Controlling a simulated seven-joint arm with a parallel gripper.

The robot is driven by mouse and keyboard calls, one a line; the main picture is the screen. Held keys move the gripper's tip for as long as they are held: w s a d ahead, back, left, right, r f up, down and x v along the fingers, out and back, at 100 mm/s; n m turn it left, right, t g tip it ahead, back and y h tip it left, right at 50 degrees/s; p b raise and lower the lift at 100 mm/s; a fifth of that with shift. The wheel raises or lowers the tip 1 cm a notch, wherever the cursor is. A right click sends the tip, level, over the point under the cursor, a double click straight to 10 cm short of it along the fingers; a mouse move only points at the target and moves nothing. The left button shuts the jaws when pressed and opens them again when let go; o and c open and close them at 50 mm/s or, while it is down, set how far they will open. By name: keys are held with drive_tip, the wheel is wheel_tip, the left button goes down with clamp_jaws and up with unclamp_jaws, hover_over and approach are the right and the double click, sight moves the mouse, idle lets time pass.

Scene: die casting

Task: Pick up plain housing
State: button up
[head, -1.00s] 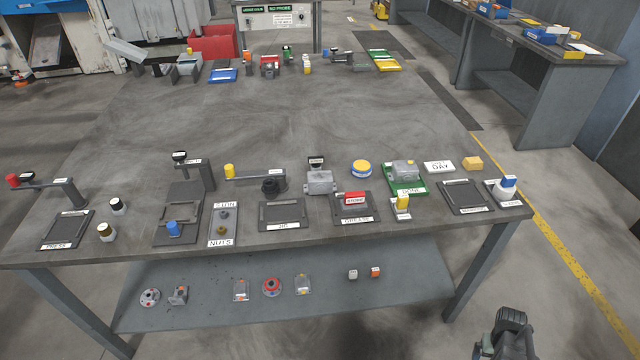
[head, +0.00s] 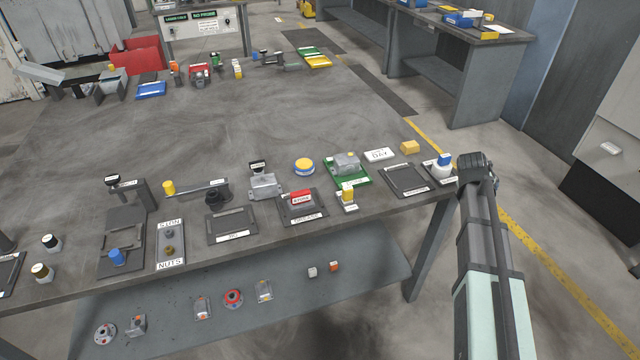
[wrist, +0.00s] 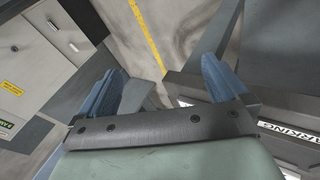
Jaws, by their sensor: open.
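A grey metal housing (head: 265,186) stands on the table behind a dark fixture plate (head: 232,226), near a black-topped stamp. A second grey housing (head: 345,163) sits on a green tray (head: 358,183) to its right. The pictures do not clearly show which one is the plain housing. My gripper (head: 477,166) is over the table's right front corner, well right of both housings, beside a white bottle with a blue cap (head: 443,167). In the wrist view my gripper (wrist: 160,85) has its two blue fingers apart with nothing between them. No housing shows there.
A red block (head: 301,199) lies on the grease plate, with a yellow-topped bottle (head: 347,194) beside it. An empty dark plate (head: 405,180) lies near the right edge. The table's middle (head: 220,130) is clear. A lower shelf (head: 180,300) holds several small parts.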

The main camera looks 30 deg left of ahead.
drive_tip(key=shift+g+y, duration=0.3)
drive_tip(key=shift+y, duration=0.4)
drive_tip(key=a+r, duration=0.1)
drive_tip(key=a, duration=0.3)
drive_tip(key=w+a+r, duration=0.1)
drive_tip(key=a+r, duration=0.1)
drive_tip(key=a, duration=0.3)
drive_tip(key=a+r, duration=0.2)
drive_tip(key=a, duration=0.3)
drive_tip(key=shift+w+a+r, duration=0.1)
drive_tip(key=shift+w+a, duration=0.05)
drive_tip(key=shift+w, duration=0.2)
drive_tip(key=s+a+r+g+y, duration=0.1)
drive_tip(key=s+a, duration=0.2)
drive_tip(key=a, duration=0.6)
drive_tip(key=s+a+r+g, duration=0.1)
drive_tip(key=s+a, duration=0.1)
drive_tip(key=a, duration=0.8)
wheel_tip(320, 180, up, 6)
drive_tip(key=g+y, duration=0.1)
drive_tip(key=g, duration=0.3)
hover_over(263, 181)
drive_tip(key=shift+n, duration=0.4)
drive_tip(key=f, duration=0.8)
drive_tip(key=shift+w+a, duration=0.2)
drive_tip(key=shift+s+d+f, duration=0.1)
drive_tip(key=shift+d+f, duration=0.05)
drive_tip(key=shift+f, duration=2.4)
drive_tip(key=shift+c, duration=0.3)
